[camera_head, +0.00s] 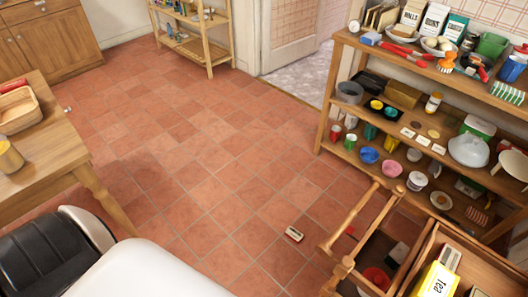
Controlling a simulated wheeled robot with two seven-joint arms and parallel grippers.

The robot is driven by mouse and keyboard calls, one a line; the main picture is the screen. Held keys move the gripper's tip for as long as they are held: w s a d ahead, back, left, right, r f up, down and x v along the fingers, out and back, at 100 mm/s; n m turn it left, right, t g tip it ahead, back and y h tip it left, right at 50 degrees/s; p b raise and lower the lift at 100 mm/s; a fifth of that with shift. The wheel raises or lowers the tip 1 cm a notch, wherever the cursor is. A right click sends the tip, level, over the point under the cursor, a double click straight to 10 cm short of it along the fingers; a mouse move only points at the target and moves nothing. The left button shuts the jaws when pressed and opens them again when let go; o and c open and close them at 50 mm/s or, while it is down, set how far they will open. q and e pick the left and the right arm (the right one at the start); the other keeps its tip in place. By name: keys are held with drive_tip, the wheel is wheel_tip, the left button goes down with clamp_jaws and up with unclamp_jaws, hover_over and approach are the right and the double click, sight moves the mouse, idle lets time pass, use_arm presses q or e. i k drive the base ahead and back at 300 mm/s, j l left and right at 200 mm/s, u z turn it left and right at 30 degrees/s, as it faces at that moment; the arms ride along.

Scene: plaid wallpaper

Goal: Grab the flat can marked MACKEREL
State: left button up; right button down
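I cannot make out a flat can with a readable MACKEREL marking in the head view. A small flat object with a pale label and dark red edge (294,234) lies on the tiled floor, right of the middle near the bottom. Its lettering is too small to read, so I cannot tell what it is. Neither of my grippers is in view.
A wooden shelf unit (330,92) full of bowls, cups and packets stands at the right. Below it, a wooden open-topped unit (419,262) holds a yellow tea packet (436,282). A wooden table (62,150) stands left. The tiled floor (200,150) between is mostly clear.

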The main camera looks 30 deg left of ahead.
sight(293, 233)
drive_tip(key=u, duration=0.6)
drive_tip(key=z, duration=0.3)
drive_tip(key=i+j+z, duration=0.5)
drive_tip(key=j, duration=0.2)
drive_tip(key=i+j+z, duration=0.25)
drive_tip(key=j, duration=0.15)
drive_tip(key=k, duration=0.1)
